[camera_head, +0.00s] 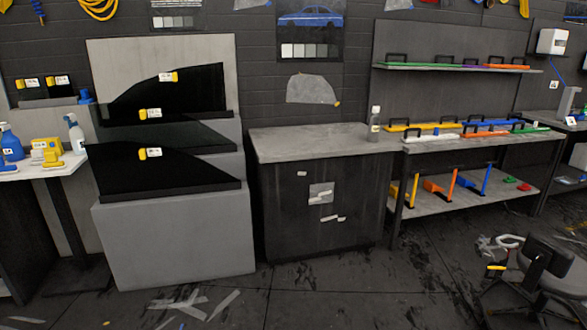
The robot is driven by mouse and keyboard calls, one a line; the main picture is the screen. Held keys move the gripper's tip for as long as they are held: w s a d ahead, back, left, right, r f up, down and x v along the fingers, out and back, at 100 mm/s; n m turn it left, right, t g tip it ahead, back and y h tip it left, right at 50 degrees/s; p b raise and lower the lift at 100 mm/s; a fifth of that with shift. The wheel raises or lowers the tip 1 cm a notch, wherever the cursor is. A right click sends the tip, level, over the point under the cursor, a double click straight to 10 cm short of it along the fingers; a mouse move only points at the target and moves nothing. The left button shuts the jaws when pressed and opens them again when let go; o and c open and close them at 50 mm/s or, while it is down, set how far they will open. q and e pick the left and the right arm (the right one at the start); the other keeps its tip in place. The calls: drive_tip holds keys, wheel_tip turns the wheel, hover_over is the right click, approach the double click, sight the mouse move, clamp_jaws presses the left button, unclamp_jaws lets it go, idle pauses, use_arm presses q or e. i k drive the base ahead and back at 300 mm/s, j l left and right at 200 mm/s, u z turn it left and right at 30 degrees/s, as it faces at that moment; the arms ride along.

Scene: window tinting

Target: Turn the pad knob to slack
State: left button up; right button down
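I cannot make out a pad knob in the camera_head view; none of the small parts in sight can be told as one. A white box (552,41) hangs on the wall at the far right, with a blue cord below it. Neither of my grippers is in view.
A grey-topped dark cabinet (320,138) stands in the middle. A grey stepped stand (175,245) with dark window panes is at left. A tool bench (440,205) is at right, with a dark stool (545,270) in front. Scraps (195,303) litter the otherwise open floor.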

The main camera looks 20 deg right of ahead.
sight(538, 257)
drive_tip(key=i+z, duration=0.3)
drive_tip(key=i, duration=0.15)
drive_tip(key=i+z, duration=0.3)
drive_tip(key=i, duration=0.15)
drive_tip(key=i+j+z, duration=0.6)
drive_tip(key=i, duration=0.2)
drive_tip(key=i+l, duration=0.05)
drive_tip(key=l, duration=0.05)
